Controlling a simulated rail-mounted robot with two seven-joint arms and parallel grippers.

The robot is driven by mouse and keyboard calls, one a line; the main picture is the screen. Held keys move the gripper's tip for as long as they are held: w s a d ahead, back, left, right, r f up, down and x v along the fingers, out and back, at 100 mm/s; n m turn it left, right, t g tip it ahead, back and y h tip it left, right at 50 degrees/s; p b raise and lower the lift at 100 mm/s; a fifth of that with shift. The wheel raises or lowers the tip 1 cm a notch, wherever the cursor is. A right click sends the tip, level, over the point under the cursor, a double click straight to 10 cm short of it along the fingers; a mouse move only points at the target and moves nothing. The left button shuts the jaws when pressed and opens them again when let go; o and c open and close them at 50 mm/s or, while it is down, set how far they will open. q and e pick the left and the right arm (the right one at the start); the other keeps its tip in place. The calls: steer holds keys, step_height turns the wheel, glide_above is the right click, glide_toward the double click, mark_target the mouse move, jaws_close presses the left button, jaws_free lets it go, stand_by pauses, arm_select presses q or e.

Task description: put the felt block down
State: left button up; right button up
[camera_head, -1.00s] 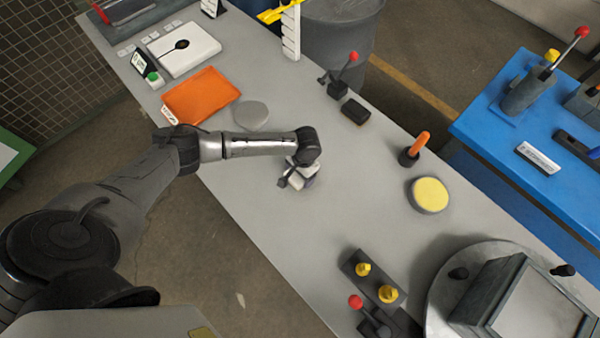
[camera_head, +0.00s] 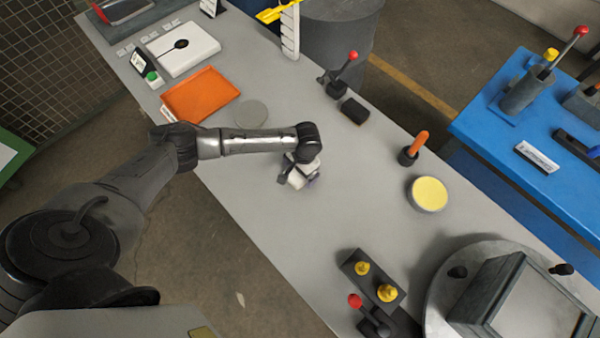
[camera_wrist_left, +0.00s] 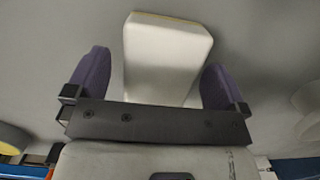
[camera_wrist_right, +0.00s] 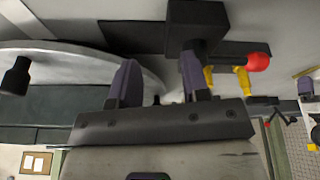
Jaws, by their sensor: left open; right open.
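The felt block, a pale block with a yellowish edge (camera_wrist_left: 168,55), lies between the two purple fingers of my left gripper (camera_wrist_left: 158,78) in the left wrist view. The fingers are open, with a gap at the block's left side; contact on the right side is unclear. In the head view my left gripper (camera_head: 308,183) is low over the middle of the grey bench (camera_head: 260,200), and the block is mostly hidden by it. My right gripper (camera_wrist_right: 158,78) is open and empty in the right wrist view, and is outside the head view.
An orange tray (camera_head: 201,95) and a grey disc (camera_head: 251,114) lie to the left. A dark block (camera_head: 354,111), an orange-handled tool (camera_head: 413,148) and a yellow-topped disc (camera_head: 428,194) are to the right. A fixture with yellow knobs (camera_head: 373,279) stands nearer. Bench around the left gripper is clear.

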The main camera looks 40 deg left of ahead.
arm_select(q)
step_height(320, 180, up, 10)
steer(key=w+p, duration=0.1)
steer(key=w, duration=0.1)
steer(key=s+d+f+m+t+h, duration=0.1)
steer(key=s+d+f+m, duration=0.1)
steer(key=s+d, duration=0.5)
steer(key=s+d+f+m+t+h, duration=0.2)
steer(key=s+d, duration=0.4)
steer(key=d, duration=0.1)
steer(key=s+a+r+n+t+y, duration=0.2)
steer(key=s+a+r, duration=0.2)
steer(key=s, duration=0.9)
steer(key=a, duration=0.3)
steer(key=shift+n+y, duration=0.3)
